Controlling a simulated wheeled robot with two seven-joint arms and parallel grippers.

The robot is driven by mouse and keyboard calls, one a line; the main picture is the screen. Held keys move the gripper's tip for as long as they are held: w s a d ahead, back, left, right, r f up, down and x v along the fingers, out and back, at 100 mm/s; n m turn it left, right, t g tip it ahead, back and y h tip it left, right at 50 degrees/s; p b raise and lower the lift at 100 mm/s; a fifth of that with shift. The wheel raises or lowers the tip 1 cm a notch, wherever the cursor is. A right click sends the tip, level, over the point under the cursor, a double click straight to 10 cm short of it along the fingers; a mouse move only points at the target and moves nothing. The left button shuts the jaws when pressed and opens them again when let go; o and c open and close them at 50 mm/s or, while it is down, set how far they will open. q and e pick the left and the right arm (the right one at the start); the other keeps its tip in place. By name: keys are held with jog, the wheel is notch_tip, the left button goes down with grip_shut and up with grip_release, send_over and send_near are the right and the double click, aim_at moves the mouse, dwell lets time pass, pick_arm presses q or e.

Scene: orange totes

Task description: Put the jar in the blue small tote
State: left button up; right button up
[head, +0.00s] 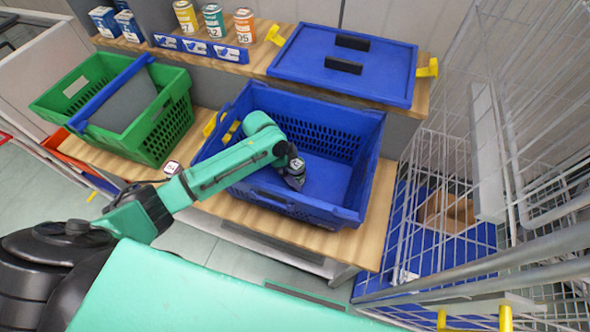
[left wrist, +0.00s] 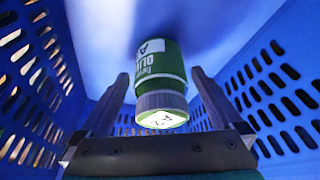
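The blue tote (head: 345,213) stands open on the wooden bench in the head view. My left arm reaches over its left side, and my left gripper (head: 293,178) is low inside it. In the left wrist view, the jar (left wrist: 160,68) is green with white lettering and a grey lid with a white label on its end. It lies between the two fingers of my left gripper (left wrist: 160,100), which are open with a gap on each side of the jar. Blue slotted tote walls surround it. In the head view the jar is mostly hidden by the gripper. My right gripper is not in view.
A green crate (head: 165,140) stands to the left. A wire cage cart (head: 465,170) stands close on the right.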

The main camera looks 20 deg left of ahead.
pick_arm(q)
jog(key=v, duration=1.2)
jog(key=shift+r, duration=0.2)
